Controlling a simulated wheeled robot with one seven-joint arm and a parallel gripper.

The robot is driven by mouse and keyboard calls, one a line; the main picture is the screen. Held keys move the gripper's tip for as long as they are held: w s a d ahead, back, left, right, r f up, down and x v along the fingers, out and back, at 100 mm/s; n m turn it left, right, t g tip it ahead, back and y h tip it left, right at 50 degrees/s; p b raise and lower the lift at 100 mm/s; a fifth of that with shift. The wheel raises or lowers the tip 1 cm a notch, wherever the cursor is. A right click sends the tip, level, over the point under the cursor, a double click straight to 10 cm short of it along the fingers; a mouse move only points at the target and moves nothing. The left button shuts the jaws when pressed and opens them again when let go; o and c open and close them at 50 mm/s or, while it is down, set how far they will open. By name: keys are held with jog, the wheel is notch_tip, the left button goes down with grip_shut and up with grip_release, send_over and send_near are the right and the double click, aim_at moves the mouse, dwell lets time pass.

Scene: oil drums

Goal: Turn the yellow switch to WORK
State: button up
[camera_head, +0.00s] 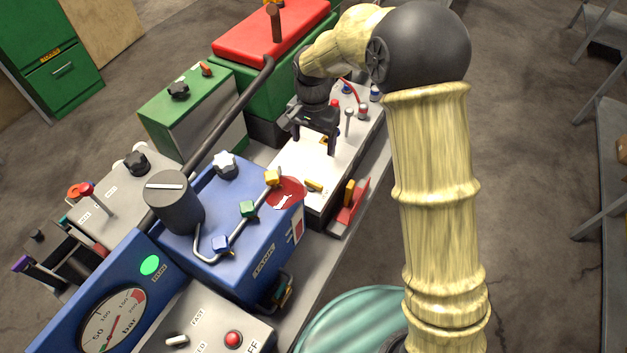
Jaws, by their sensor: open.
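A small flat yellow switch (314,186) lies on the white-topped panel box (288,160), near its front end. I cannot read a WORK label beside it. My gripper (314,140) points down over the same panel, behind the yellow switch and apart from it. Its two dark fingers are spread with nothing seen between them. Two other yellow parts are close by: a yellow valve knob (273,176) on the pipe of the blue tank, and an upright yellow piece (350,192) at the panel's right side by a red part.
The blue tank (262,251) with its bent pipe stands left of and in front of the panel. A thin upright metal lever (348,121) and a red knob (334,104) rise right of my gripper. A green box with a red lid (268,32) stands behind. A dark bar crosses on the left.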

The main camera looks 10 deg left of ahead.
aim_at(313, 182)
notch_tip(313, 182, down, 17)
jog(key=p, duration=0.3)
jog(key=shift+f+p, duration=0.2)
jog(key=shift+p, duration=0.15)
jog(key=c, duration=1)
